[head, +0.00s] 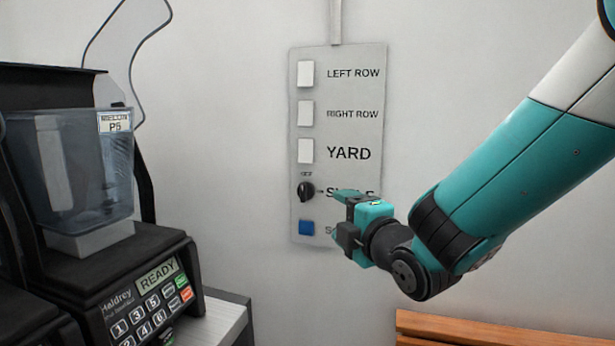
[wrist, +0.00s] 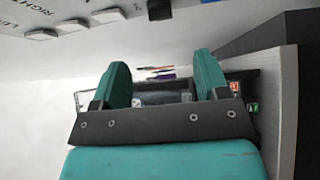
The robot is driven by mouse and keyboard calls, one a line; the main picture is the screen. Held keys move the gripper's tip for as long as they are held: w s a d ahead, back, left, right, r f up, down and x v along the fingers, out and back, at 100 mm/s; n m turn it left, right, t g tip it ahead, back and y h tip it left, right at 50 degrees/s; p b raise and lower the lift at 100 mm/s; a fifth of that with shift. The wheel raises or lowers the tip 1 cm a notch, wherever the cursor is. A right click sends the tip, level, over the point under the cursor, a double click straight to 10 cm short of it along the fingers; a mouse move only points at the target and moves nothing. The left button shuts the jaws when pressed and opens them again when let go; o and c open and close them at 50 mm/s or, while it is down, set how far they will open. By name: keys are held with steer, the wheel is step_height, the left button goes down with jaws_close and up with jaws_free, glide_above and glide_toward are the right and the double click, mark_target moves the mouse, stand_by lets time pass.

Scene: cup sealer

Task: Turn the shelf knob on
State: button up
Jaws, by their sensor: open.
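The shelf knob (head: 306,191) is a small black rotary knob low on the grey wall panel (head: 341,55), beside a partly covered label that seems to read SHELF. A small label, apparently OFF, is above it; its ridge looks roughly upright, though the exact setting is hard to read. My gripper (head: 343,213) is open and empty, to the right of the knob and slightly lower, apart from it, covering part of the lower labels. In the wrist view my gripper's (wrist: 162,75) two teal fingers stand apart, and the dark knob (wrist: 158,9) shows at the top edge beyond them.
Above the knob are white switches for LEFT ROW (head: 306,73), RIGHT ROW (head: 306,113) and YARD (head: 305,151). A blue button (head: 306,227) sits just below it. A black cup sealer (head: 158,296) reading READY stands left. A wooden surface (head: 450,330) is lower right.

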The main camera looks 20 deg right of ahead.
mark_target(305, 195)
steer(key=w+p, duration=0.4)
steer(key=p, duration=0.1)
steer(key=w+a+p, duration=0.1)
steer(key=w+p, duration=0.3)
steer(key=p, duration=0.1)
steer(key=w+a+p, duration=0.1)
steer(key=w+p, duration=0.2)
steer(key=p, duration=0.2)
steer(key=shift+w+a+r, duration=0.15)
steer(key=shift+w+r, duration=0.2)
steer(key=shift+w, duration=0.05)
steer(key=shift+w+a+f+p, duration=0.1)
steer(key=shift+w+p, duration=0.4)
steer(key=shift+p, duration=0.4)
steer(key=shift+w+f, duration=0.2)
steer(key=shift+w, duration=0.1)
steer(key=c, duration=0.9)
